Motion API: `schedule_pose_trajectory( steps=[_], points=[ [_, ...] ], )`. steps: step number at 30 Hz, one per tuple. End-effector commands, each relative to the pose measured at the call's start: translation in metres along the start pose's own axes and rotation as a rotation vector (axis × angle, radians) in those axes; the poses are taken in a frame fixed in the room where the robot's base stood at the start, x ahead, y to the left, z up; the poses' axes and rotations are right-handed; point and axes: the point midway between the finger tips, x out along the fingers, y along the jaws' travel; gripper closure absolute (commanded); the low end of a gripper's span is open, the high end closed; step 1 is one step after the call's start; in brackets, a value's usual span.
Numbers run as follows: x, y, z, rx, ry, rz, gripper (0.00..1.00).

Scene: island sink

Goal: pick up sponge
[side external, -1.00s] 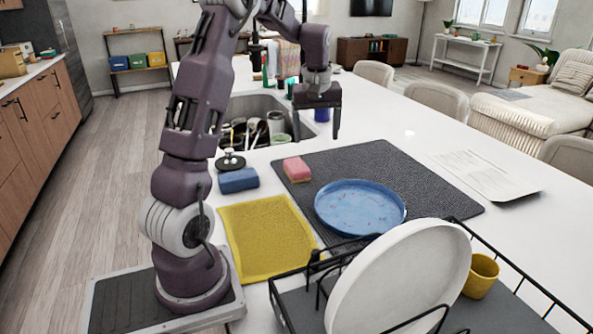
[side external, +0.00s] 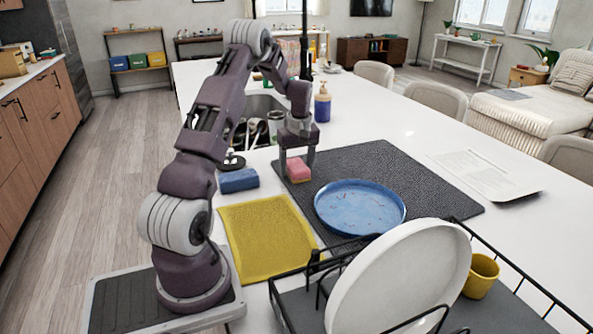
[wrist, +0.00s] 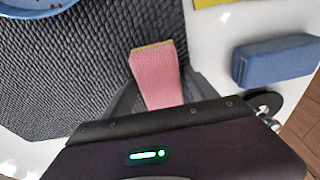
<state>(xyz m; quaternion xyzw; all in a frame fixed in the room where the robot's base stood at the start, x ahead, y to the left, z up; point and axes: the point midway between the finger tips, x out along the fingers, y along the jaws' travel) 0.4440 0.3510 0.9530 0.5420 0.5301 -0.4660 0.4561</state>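The pink sponge (side external: 298,173), with a yellowish layer at one side, lies on the dark mat near its left corner. My gripper (side external: 297,170) points down over it, with one finger on each side. In the wrist view the pink sponge (wrist: 160,75) sits between the two fingers (wrist: 161,92), which look spread with narrow gaps beside it. A blue sponge-like block (side external: 238,180) lies on the white counter left of the gripper; it also shows in the wrist view (wrist: 275,62).
A blue plate (side external: 360,207) lies on the dark mat (side external: 430,185). A yellow cloth (side external: 268,240) is in front. The rack holds a white plate (side external: 400,285) and a yellow cup (side external: 481,276). A sink (side external: 262,104) and soap bottle (side external: 322,104) are behind.

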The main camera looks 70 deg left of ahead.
Motion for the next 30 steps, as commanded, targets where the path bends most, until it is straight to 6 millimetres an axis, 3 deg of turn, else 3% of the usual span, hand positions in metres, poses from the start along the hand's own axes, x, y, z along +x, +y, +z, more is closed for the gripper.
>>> schedule_pose_trajectory(
  steps=[1, 7, 8, 15, 24, 30],
  points=[
    [0.000, 0.000, 0.000, 0.000, 0.000, 0.000, 0.45],
    [0.000, 0.000, 0.000, 0.001, 0.000, 0.000, 0.85],
    [0.000, 0.000, 0.000, 0.001, 0.000, 0.000, 0.86],
    [-0.007, 0.000, -0.001, 0.001, 0.002, 0.000, 0.86],
    [-0.078, 0.001, -0.012, 0.001, 0.004, 0.003, 0.86],
    [-0.099, 0.000, -0.015, 0.001, 0.001, 0.000, 0.86]
  ],
)
